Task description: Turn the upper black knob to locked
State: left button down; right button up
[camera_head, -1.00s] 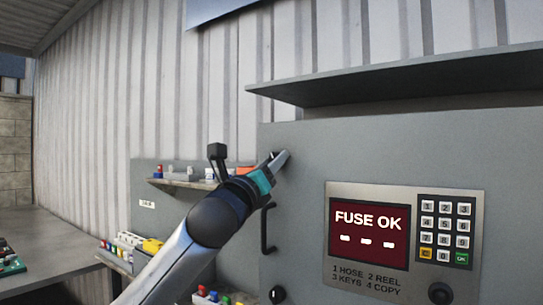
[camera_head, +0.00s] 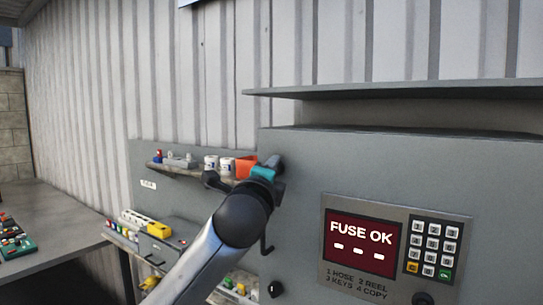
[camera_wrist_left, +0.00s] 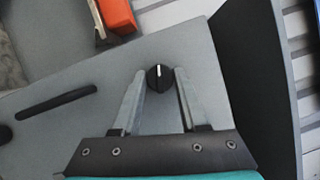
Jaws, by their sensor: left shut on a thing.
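The upper black knob (camera_wrist_left: 159,78) is round with a white pointer line, on the grey cabinet face (camera_head: 295,215). In the left wrist view the line points nearly straight up, away from the wrist. My left gripper (camera_head: 278,164) is shut on this knob, one finger on each side. In the head view the gripper hides the knob. A lower black knob (camera_head: 276,289) sits further down the cabinet's left edge, below a black bar handle (camera_wrist_left: 56,103). No locked marking is readable. My right gripper is not in view.
A keypad panel (camera_head: 392,250) reading "FUSE OK" is right of the gripper. A grey ledge (camera_head: 400,92) juts out above. A shelf (camera_head: 190,174) with white cups and an orange bin (camera_head: 245,166) is close on the left. A workbench (camera_head: 50,225) stands further left.

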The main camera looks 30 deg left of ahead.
pick_arm(q)
jog(key=shift+r+n+g+p, duration=0.1)
jog(key=shift+n+g+p, duration=0.4)
jog(key=shift+n+p, duration=1)
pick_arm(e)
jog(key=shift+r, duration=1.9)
pick_arm(q)
jog(key=shift+c, duration=2.2)
grip_release()
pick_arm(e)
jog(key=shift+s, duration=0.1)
